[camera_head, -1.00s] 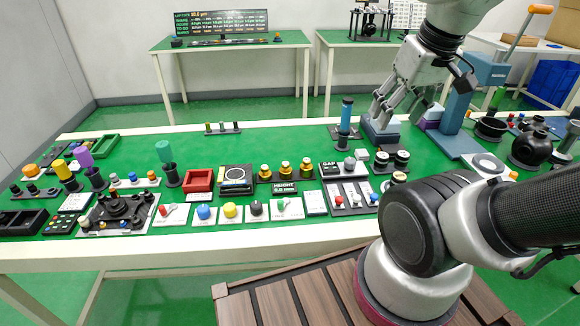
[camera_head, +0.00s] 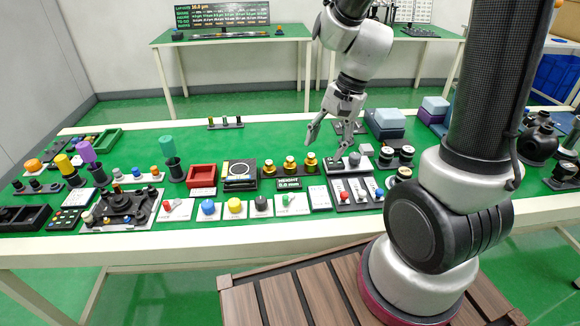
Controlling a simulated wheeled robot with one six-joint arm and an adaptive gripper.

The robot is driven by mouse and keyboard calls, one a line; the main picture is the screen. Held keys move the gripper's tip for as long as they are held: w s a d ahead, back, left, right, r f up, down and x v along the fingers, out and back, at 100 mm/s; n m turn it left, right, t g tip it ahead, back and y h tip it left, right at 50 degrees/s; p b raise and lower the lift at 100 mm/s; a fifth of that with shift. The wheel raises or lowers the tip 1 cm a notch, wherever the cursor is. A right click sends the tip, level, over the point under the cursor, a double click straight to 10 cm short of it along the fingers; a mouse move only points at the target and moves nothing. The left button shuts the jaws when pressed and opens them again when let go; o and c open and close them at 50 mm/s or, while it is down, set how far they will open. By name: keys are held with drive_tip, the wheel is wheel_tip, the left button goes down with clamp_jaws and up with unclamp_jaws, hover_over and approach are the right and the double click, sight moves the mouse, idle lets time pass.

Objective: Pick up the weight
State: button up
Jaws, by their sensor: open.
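The likely weights are three brass-coloured knobbed cylinders in the head view: a left one (camera_head: 269,168), a middle one (camera_head: 290,165) and a right one (camera_head: 310,162). They stand upright in a row on a dark base in the middle of the green table. I cannot tell which one the task means. My gripper (camera_head: 325,149) is open and empty, with its fingers pointing down. It is just above and to the right of the right brass cylinder, apart from it as far as I can see.
A black balance-like device (camera_head: 240,175) and a red tray (camera_head: 201,177) stand left of the cylinders. A height display (camera_head: 288,184) lies in front. A switch panel (camera_head: 352,189) is close on the right. Blue-grey blocks (camera_head: 386,122) stand behind right. The green surface behind the cylinders is mostly clear.

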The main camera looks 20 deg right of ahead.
drive_tip(key=w+a+f+m+t, duration=0.1)
drive_tip(key=w+a+f+m, duration=0.2)
drive_tip(key=w+f+m, duration=0.5)
drive_tip(key=m+t, duration=0.2)
drive_tip(key=m, duration=0.7)
hover_over(291, 158)
drive_tip(key=s+d, duration=0.2)
drive_tip(key=shift+m, duration=0.3)
drive_tip(key=x, duration=0.6)
drive_tip(key=shift+w+a+f, duration=0.15)
drive_tip(key=shift+a+f, duration=0.15)
drive_tip(key=shift+a, duration=0.05)
drive_tip(key=c, duration=1.2)
drive_tip(key=shift+c, duration=0.2)
drive_tip(key=shift+r, duration=0.1)
